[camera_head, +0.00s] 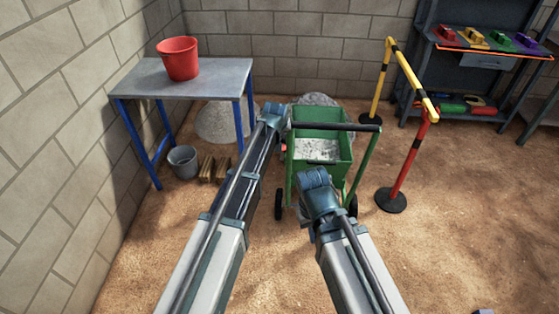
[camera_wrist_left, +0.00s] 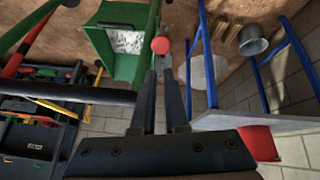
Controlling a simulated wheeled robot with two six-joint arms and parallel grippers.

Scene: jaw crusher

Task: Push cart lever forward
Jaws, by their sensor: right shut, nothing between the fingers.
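The green cart (camera_head: 345,150) stands ahead of me with grey material in its tray and a black handle bar (camera_head: 345,127) across its near side. A red knob (camera_head: 284,148), which looks like the lever's end, is at the cart's left side; it also shows in the left wrist view (camera_wrist_left: 160,45). My left gripper (camera_wrist_left: 159,73) points at this knob, its dark fingertips just below it in that view. A narrow gap shows between the fingers; contact is unclear. My left arm partly covers the area in the head view. My right gripper (camera_head: 306,213) is shut and empty in front of the cart.
A table (camera_head: 215,76) with a red bucket (camera_head: 180,58) stands at left, a grey bucket (camera_head: 184,161) beneath it. A yellow-black and red barrier (camera_head: 410,75) stands right of the cart. Shelves (camera_head: 480,75) are behind it.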

